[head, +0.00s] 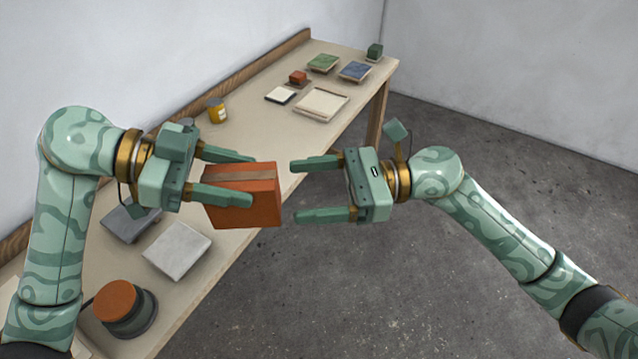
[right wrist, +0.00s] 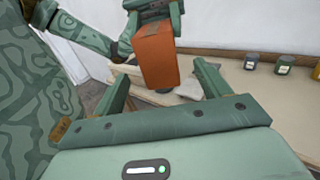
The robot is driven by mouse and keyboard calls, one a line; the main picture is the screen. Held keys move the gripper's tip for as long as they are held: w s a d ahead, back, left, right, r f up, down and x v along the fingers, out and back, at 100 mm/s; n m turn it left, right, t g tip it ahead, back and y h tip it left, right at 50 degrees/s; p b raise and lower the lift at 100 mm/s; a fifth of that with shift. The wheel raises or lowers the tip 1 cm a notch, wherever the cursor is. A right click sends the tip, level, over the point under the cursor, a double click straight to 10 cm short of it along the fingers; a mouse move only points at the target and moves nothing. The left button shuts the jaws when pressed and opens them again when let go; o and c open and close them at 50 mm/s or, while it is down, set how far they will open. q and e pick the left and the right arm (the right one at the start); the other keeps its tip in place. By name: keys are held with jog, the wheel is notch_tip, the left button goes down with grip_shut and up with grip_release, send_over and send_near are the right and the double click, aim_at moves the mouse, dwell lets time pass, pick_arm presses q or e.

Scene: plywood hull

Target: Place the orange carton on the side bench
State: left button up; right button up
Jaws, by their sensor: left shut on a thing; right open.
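The orange carton (head: 247,196) has a brown tape strip across its top. My left gripper (head: 238,177) is shut on the orange carton, with one finger along each side. The carton looks held above the front edge of the bench (head: 225,148). My right gripper (head: 302,190) is open and empty, its fingertips facing the carton from the right with a gap between. In the right wrist view the carton (right wrist: 155,55) hangs in my left gripper beyond my right fingers. Part of the bench top behind the carton and left gripper is hidden.
The bench runs along the wall. A yellow jar (head: 217,111), a white tray (head: 321,104), green and blue items and a small red block (head: 298,77) stand toward its far end. Grey slabs (head: 177,250) and an orange-topped round thing (head: 118,303) are nearer. Bare bench lies mid-way.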

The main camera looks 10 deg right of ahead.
jog(key=a, duration=0.9)
jog(key=shift+w+a, duration=0.1)
jog(key=shift+a, duration=0.85)
pick_arm(q)
jog(key=shift+s, duration=0.1)
pick_arm(e)
jog(key=shift+a, duration=0.15)
pick_arm(q)
jog(key=shift+d, duration=0.1)
pick_arm(e)
jog(key=c, duration=1.2)
pick_arm(q)
jog(key=o, duration=0.9)
pick_arm(e)
jog(key=shift+r, duration=0.1)
pick_arm(q)
jog(key=o, duration=0.3)
